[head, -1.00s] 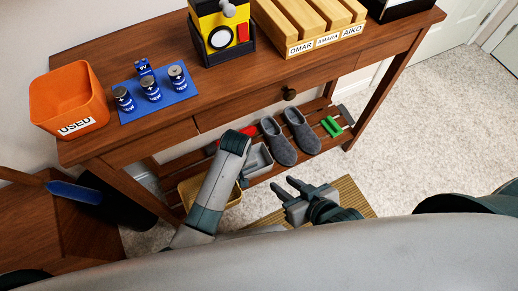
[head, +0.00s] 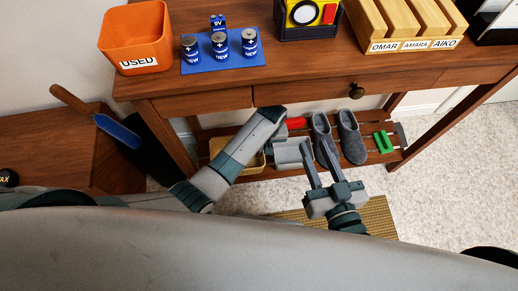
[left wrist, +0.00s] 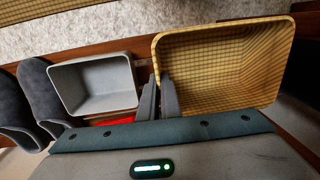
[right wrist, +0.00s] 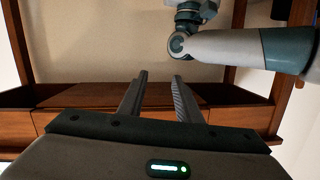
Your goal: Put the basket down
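The yellow woven basket (head: 255,163) is at the left end of the slatted lower shelf, partly behind my left forearm in the head view. In the left wrist view the basket (left wrist: 240,38) appears upright and empty. My left gripper (left wrist: 161,80) has one finger on each side of the basket's left wall, with hardly any gap, so it looks shut on that wall. I cannot tell whether the basket's bottom touches the shelf. My left gripper is hidden in the head view. My right gripper (head: 323,168) is open and empty in front of the shelf.
A grey bin (left wrist: 92,84) stands close beside the basket, then grey slippers (head: 338,138) and a green object (head: 383,141). The tabletop above holds an orange bin (head: 135,38), batteries on a blue mat (head: 222,62) and a wooden rack (head: 410,25). A brush (head: 115,130) is at left.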

